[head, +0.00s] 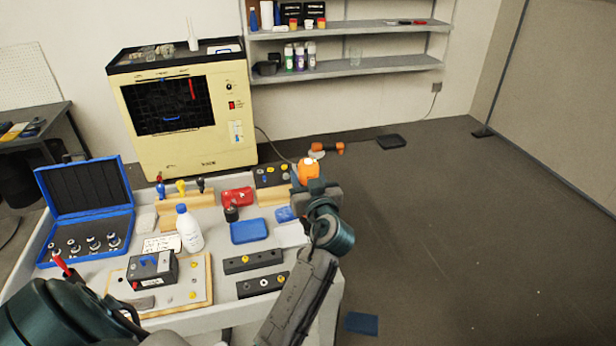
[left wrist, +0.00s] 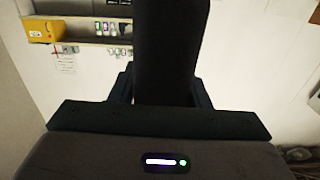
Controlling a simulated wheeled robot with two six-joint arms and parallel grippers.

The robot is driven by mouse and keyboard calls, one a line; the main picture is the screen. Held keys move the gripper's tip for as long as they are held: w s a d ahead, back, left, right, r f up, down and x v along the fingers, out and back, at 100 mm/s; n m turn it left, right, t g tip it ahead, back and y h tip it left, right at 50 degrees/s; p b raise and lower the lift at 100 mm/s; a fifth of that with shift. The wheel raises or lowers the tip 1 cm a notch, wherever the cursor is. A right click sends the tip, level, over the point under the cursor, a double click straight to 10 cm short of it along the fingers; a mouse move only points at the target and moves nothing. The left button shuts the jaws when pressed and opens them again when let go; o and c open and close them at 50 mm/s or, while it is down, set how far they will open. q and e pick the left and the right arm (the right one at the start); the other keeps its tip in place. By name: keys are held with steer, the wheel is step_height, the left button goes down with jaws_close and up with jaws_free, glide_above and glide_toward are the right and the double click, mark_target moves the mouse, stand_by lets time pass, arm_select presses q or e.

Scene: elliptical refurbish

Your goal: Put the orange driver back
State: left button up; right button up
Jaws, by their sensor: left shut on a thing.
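My left arm comes in from the left and along the bottom of the head view. Its gripper (head: 314,184) is at the right back edge of the workbench, with an orange driver (head: 308,168) at its tip. In the left wrist view the gripper (left wrist: 165,100) is shut on a long part that looks black and stands upright. The orange part cannot be made out there, and the driver's lower part is hidden. A wooden rack (head: 172,217) at the back of the bench holds several drivers, with yellow, blue and black handles. My right gripper is not in view.
A white bottle (head: 189,229), a red case (head: 237,196) and a blue case (head: 249,231) stand between rack and gripper. A blue open box (head: 86,187) is at left. A cream machine (head: 187,147) stands behind. An orange tool (head: 329,148) shows beyond the gripper.

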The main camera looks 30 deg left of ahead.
arm_select(q)
steer(key=shift+s+a+f+b, duration=0.15)
steer(key=shift+a+f+b, duration=0.1)
steer(key=shift+f+b, duration=0.25)
step_height(320, 180, down, 2)
steer(key=shift+d+f+b, duration=0.15)
steer(key=shift+f+b, duration=0.1)
steer(key=shift+b, duration=0.2)
steer(key=shift+f+b, duration=0.35)
steer(key=shift+f, duration=0.4)
steer(key=shift+b, duration=0.35)
